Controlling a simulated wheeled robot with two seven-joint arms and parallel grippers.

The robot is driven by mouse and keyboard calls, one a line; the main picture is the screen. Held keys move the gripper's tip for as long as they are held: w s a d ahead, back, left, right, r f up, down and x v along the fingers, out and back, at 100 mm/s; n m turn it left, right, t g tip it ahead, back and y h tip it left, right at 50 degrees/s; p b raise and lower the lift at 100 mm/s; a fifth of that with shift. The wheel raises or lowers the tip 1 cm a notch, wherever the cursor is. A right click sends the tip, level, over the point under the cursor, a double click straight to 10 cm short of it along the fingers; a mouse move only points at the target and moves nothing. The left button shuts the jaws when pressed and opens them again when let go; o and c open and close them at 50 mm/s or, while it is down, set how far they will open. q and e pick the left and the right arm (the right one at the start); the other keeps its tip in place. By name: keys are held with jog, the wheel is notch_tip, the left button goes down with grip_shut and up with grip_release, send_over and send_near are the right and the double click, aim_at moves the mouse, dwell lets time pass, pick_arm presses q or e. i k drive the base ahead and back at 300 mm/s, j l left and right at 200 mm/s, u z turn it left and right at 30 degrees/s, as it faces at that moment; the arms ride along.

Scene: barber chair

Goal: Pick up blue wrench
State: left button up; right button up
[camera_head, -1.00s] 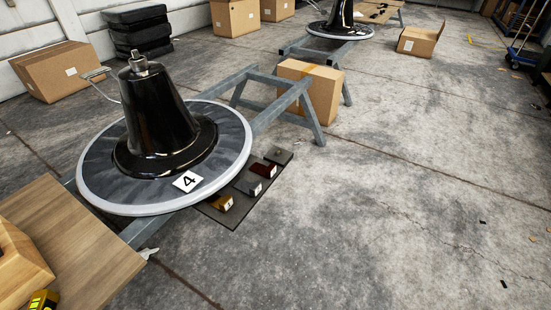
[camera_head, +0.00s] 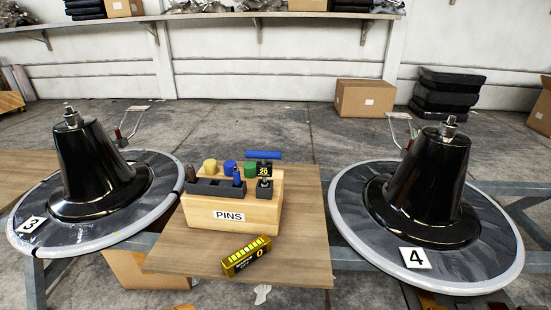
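No full wrench shape can be made out. A short blue bar (camera_head: 263,155) shows at the back of the wooden PINS box (camera_head: 230,214), just above a small dark display reading 20 (camera_head: 263,168). I cannot tell whether the bar is part of a blue wrench. A small blue-topped piece (camera_head: 237,175) stands in the dark holder on the box's front. A yellow device with a bar display and a 0 (camera_head: 246,256) lies at the front of the wooden table (camera_head: 300,225). Neither of my grippers is in view.
Black cone bases on round discs stand on both sides: disc 3 (camera_head: 148,218) at left, disc 4 (camera_head: 490,284) at right. Yellow, blue and green round tops show in the box. A cardboard box (camera_head: 364,98) and black stacked pads (camera_head: 448,91) are behind.

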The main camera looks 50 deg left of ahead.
aim_at(264, 169)
jog(key=u, duration=1.75)
